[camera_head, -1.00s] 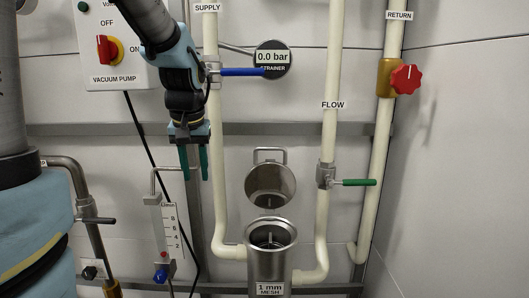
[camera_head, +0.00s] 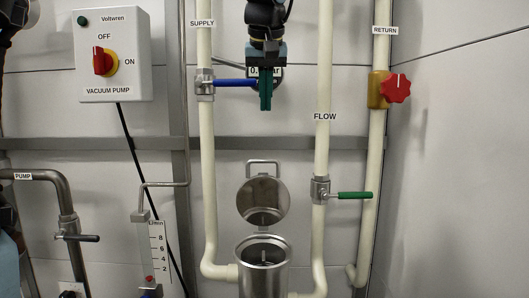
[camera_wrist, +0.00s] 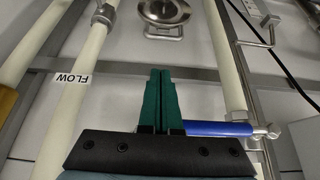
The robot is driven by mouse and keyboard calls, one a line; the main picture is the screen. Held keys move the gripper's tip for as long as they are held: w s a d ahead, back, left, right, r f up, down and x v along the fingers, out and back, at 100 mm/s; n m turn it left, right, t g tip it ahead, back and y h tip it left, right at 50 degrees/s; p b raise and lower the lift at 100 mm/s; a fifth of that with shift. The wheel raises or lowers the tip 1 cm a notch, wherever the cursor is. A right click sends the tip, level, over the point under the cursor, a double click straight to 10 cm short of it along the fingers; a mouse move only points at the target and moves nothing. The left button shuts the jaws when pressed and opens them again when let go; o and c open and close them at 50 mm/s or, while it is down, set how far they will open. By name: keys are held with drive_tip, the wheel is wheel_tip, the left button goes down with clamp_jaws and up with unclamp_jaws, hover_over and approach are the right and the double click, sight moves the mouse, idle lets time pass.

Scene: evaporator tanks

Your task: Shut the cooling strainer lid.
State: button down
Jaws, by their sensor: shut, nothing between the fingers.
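The strainer is a steel cylinder (camera_head: 262,275) at the bottom middle of the head view, with its mouth open. Its round lid (camera_head: 263,201) stands raised upright behind the mouth, with a loop handle (camera_head: 263,165) on top; the lid also shows in the wrist view (camera_wrist: 165,12). My gripper (camera_head: 265,105) hangs fingers down above the lid, apart from it, in front of the gauge. In the wrist view the green fingers (camera_wrist: 160,75) are together with nothing between them.
A blue valve lever (camera_head: 235,82) on the supply pipe (camera_head: 207,170) is close left of my gripper. The flow pipe (camera_head: 324,70) with a green lever (camera_head: 355,195) stands to the right. The return pipe has a red knob (camera_head: 396,88). The vacuum pump box (camera_head: 115,55) is at upper left.

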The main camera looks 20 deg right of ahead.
drive_tip(key=p, duration=0.2)
hover_over(265, 174)
wheel_tip(265, 174, down, 13)
drive_tip(key=shift+w+d+f, duration=0.1)
drive_tip(key=shift+d, duration=0.05)
drive_tip(key=shift+f+b, duration=0.1)
drive_tip(key=shift+b, duration=0.45)
